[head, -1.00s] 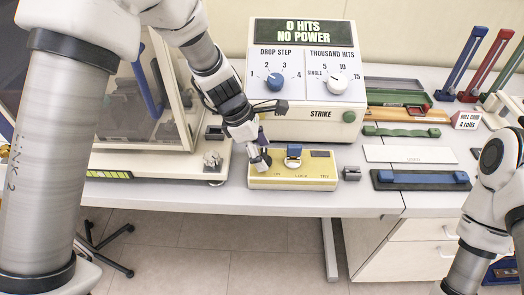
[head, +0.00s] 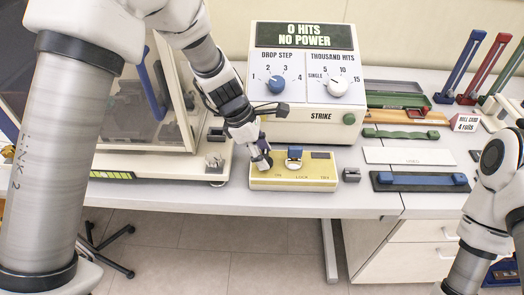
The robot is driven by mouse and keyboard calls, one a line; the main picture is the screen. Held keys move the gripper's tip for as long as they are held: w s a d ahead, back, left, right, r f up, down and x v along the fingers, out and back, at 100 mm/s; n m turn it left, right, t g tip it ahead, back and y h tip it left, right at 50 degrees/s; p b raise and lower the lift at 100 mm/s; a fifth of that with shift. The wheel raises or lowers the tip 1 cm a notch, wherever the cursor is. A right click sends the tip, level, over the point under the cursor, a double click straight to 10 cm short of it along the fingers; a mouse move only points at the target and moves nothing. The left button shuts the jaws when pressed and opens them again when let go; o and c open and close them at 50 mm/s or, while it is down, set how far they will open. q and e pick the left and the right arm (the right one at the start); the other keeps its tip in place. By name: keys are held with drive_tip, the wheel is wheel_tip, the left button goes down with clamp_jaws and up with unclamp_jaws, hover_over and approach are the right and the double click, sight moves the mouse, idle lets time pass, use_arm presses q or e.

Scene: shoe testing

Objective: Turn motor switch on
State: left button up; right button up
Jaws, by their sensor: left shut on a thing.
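A yellow control box (head: 292,178) lies on the bench, with printed labels along its front edge and a blue-topped part (head: 295,153) near its middle. My left gripper (head: 264,158) is over the left end of this box. It is shut on a small part there, apparently the motor switch, which the fingers mostly hide. A large cream console (head: 307,100) stands behind; its display (head: 304,35) reads "0 HITS NO POWER". My right arm shows at the right edge, but its gripper is out of view.
The console has a blue knob (head: 276,83) and a white knob (head: 337,86). A small grey block (head: 351,174) sits right of the yellow box. A clear-panelled machine (head: 150,110) stands at left.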

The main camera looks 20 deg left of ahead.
use_arm(q)
drive_tip(key=m+g+p, duration=0.1)
drive_tip(key=m+p, duration=0.2)
drive_tip(key=shift+g, duration=0.3)
drive_tip(key=m+g+p, duration=0.1)
drive_tip(key=m, duration=0.1)
drive_tip(key=m+p, duration=0.1)
drive_tip(key=m, duration=0.2)
drive_tip(key=shift+w+g+p, duration=0.1)
drive_tip(key=shift+g+p, duration=0.25)
drive_tip(key=shift+g, duration=0.05)
drive_tip(key=m, duration=0.2)
drive_tip(key=m+g+y+p, duration=0.1)
drive_tip(key=m, duration=0.1)
drive_tip(key=shift+w+d+f+m+y, duration=0.15)
drive_tip(key=shift+m+y, duration=0.15)
drive_tip(key=m, duration=0.2)
drive_tip(key=m+g+y+p, duration=0.1)
drive_tip(key=m, duration=0.1)
drive_tip(key=shift+d+m+y, duration=0.1)
drive_tip(key=shift+m+y, duration=0.2)
drive_tip(key=shift+w, duration=0.1)
drive_tip(key=o, duration=1.2)
drive_tip(key=shift+c, duration=0.2)
